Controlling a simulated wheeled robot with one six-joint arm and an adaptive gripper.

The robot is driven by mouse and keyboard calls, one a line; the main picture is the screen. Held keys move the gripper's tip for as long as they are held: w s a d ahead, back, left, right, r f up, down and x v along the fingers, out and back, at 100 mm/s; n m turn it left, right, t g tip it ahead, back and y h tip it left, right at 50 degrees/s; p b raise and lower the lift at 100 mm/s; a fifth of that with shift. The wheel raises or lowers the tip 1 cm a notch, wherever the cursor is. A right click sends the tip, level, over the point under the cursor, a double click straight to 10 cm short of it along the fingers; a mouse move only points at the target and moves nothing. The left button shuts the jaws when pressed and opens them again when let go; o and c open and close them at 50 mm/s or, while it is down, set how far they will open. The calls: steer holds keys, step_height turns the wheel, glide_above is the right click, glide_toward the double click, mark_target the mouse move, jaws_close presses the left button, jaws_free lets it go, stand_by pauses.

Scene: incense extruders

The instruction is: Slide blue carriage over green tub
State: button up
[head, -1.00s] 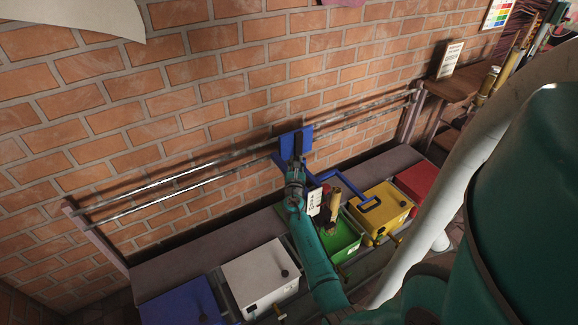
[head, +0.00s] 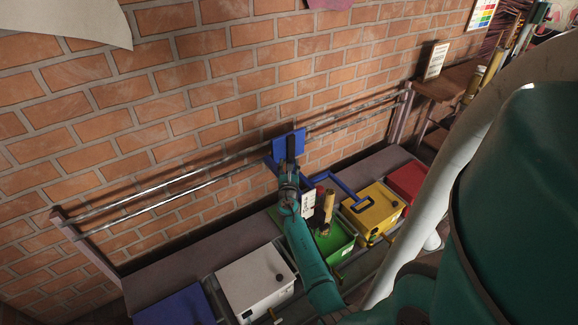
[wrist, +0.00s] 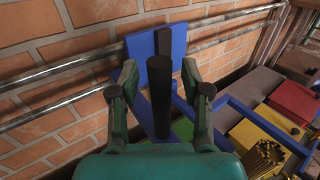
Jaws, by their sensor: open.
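The blue carriage (head: 289,144) sits on two metal rails along the brick wall. Its upright plate also shows in the wrist view (wrist: 142,52). A blue bar runs right from it to a loop (head: 360,205) that appears above the yellow tub. The green tub (head: 338,246) stands on the near side, below and right of the plate, partly hidden by my arm. My gripper (wrist: 158,76) is open, with one finger on each side of a dark round handle (wrist: 160,100) in front of the plate. I cannot tell whether either finger touches it.
The yellow tub (head: 375,214) and red tub (head: 407,180) lie right of the green one. A white tub (head: 252,277) and a blue tub (head: 178,306) lie left. The rails (head: 180,188) are clear on both sides of the carriage. A wooden shelf (head: 448,87) stands at the right.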

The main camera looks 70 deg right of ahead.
steer(key=v, duration=1.2)
stand_by(0.3)
